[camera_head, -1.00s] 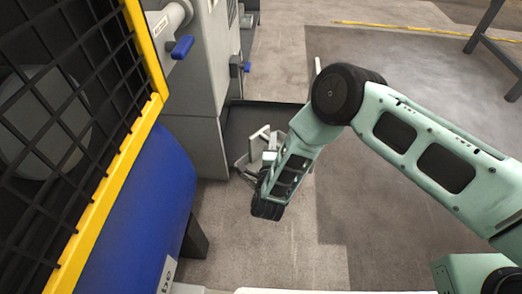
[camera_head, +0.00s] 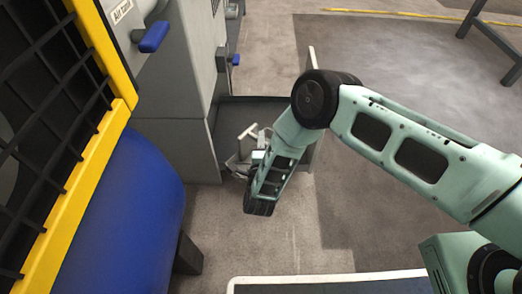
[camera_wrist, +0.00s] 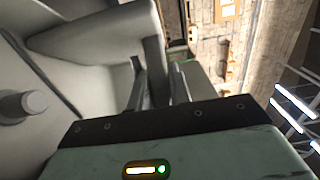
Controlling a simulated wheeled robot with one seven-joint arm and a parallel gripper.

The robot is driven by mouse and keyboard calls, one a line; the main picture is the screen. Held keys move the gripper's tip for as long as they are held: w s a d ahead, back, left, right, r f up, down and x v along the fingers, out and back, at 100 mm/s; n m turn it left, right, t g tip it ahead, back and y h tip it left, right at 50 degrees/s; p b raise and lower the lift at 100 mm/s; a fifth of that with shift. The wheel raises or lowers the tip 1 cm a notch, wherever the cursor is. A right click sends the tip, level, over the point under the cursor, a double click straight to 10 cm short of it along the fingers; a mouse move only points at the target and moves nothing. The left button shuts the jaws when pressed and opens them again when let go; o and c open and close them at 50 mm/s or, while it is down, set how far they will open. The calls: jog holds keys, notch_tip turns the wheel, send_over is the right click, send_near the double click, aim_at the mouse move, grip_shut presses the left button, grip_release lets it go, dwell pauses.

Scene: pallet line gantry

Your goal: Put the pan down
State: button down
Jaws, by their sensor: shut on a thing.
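A dark grey pan (camera_head: 268,104) with a raised light rim on its right shows in the head view, beside the foot of a grey cabinet. My gripper (camera_head: 246,147) is in front of it, partly hidden by my forearm. In the wrist view my gripper's two fingers (camera_wrist: 165,85) are close together, shut on a thin part that appears to belong to the pan; the grip itself is mostly hidden. I cannot tell whether the pan's underside touches the floor.
The grey cabinet (camera_head: 180,100) with a blue-handled valve (camera_head: 153,37) stands left of the pan. A blue tank (camera_head: 125,215) and yellow-framed mesh guard (camera_head: 95,160) fill the left. Concrete floor (camera_head: 255,240) is clear in front. A dark metal stand (camera_head: 490,35) is far right.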

jog(key=shift+f+b, duration=0.4)
jog(key=shift+f, duration=0.8)
jog(key=shift+f, duration=0.15)
jog(key=c, duration=1.3)
grip_release()
